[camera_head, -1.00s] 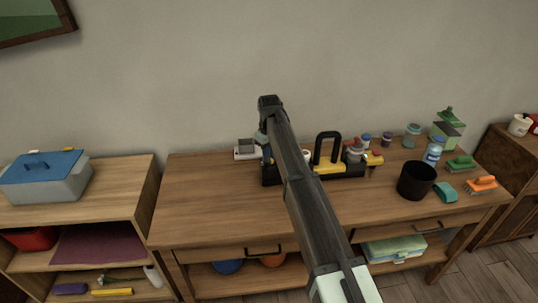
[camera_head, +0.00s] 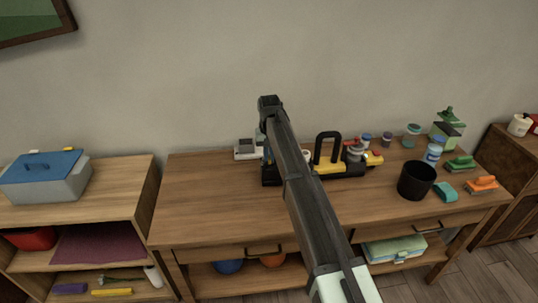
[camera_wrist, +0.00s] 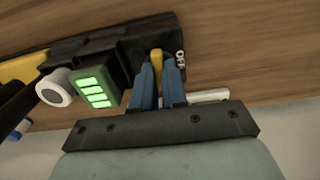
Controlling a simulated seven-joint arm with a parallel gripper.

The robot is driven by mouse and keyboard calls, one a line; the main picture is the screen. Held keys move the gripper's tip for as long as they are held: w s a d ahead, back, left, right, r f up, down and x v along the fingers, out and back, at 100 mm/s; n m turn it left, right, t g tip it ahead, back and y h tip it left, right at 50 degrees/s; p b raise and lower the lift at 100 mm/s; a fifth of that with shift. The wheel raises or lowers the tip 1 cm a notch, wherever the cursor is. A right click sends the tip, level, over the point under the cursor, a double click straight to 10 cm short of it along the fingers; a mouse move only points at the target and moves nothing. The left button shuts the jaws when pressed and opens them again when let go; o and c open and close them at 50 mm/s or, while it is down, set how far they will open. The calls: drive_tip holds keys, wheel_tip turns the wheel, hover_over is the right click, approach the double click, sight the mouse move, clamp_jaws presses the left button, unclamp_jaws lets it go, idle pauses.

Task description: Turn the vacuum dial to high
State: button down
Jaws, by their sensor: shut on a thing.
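The vacuum (camera_head: 343,170) is a black and yellow body with a black loop handle. It lies on the wooden workbench, partly behind my arm in the head view. In the wrist view its black body (camera_wrist: 92,47) bears a green panel with lit bars (camera_wrist: 95,87) and a white round part (camera_wrist: 54,89). My gripper (camera_wrist: 157,62) has blue fingers shut on the yellow dial (camera_wrist: 156,57), with one finger on each side. An "OFF" label (camera_wrist: 180,59) shows just right of the dial. The fingers hide much of the dial, and no high mark is readable.
The workbench (camera_head: 205,205) is clear at its left and front. A small grey device (camera_head: 246,149) stands behind the vacuum's left end. A black cup (camera_head: 416,181), several jars and brushes stand to the right. A blue-lidded box (camera_head: 45,176) sits on the left shelf.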

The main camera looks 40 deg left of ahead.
sight(269, 157)
idle(0.3)
drive_tip(key=c, duration=1.2)
unclamp_jaws()
drive_tip(key=shift+o, duration=0.2)
wheel_tip(269, 157, up, 14)
drive_tip(key=shift+f, duration=0.15)
